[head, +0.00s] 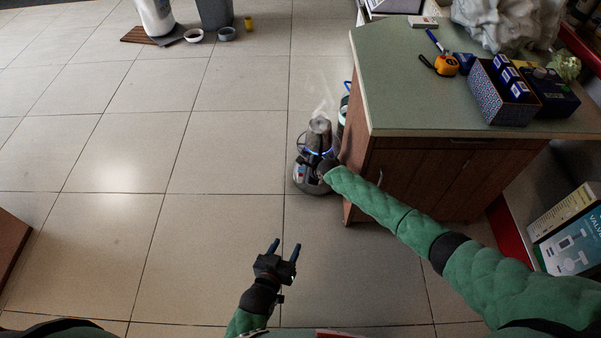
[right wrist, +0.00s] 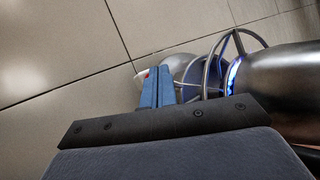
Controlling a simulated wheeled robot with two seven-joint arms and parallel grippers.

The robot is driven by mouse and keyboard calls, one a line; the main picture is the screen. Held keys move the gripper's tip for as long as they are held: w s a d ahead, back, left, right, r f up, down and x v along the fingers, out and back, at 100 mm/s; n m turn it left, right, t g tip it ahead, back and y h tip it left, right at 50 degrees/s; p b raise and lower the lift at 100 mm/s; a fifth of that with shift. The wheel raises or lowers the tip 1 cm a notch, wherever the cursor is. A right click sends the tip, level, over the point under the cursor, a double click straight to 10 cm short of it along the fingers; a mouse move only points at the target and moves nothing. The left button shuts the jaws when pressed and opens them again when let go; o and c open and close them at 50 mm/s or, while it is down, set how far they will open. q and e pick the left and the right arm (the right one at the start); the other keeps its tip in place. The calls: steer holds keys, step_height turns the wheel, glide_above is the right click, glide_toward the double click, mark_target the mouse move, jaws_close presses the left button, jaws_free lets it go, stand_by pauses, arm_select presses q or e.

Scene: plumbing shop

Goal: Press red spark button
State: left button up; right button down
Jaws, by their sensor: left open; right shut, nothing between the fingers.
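A small red spot, likely the red spark button (right wrist: 146,75), shows just beyond my right gripper's fingertips in the right wrist view. Whether the tips touch it I cannot tell. It sits by a grey metallic appliance (right wrist: 286,88) with a wire guard and a blue glow. In the head view this appliance (head: 319,130) stands on the floor beside the cabinet, and the button cannot be made out there. My right gripper (right wrist: 157,72) is shut and empty, its blue fingers together. My left gripper (head: 285,248) is open and empty above the floor, nearer to me.
A wooden cabinet (head: 400,170) with a green top stands right of the appliance. On it are an orange tape measure (head: 446,65) and a patterned box (head: 490,98). A valve box (head: 572,245) is at the right. The tiled floor (head: 110,150) at left is clear.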

steer(key=shift+r, duration=0.1)
step_height(320, 180, up, 6)
steer(key=p, duration=0.6)
stand_by(0.4)
stand_by(0.7)
